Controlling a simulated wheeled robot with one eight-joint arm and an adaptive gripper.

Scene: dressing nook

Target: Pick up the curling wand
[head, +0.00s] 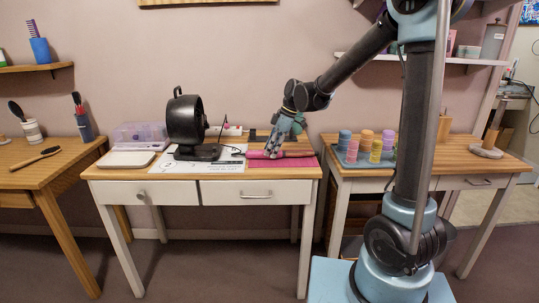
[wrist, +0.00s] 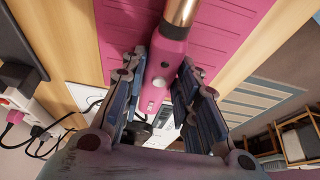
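The curling wand has a pink handle with buttons and a copper-coloured barrel. In the wrist view the wand (wrist: 164,72) runs between my two fingers, its barrel pointing to the top edge. In the head view the wand (head: 257,155) lies on a pink mat (head: 306,162) at the right of the middle table, partly hidden by my gripper. My gripper (head: 273,150) is low over the handle. In the wrist view my gripper (wrist: 164,78) is open, with a finger on each side of the handle; whether either finger touches it is unclear.
A black fan (head: 186,122) stands left of the wand, with a white scale (head: 126,159) and purple box (head: 135,133) further left. A power strip (head: 226,130) with cables lies behind. The right table bears a tray of coloured rollers (head: 367,146).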

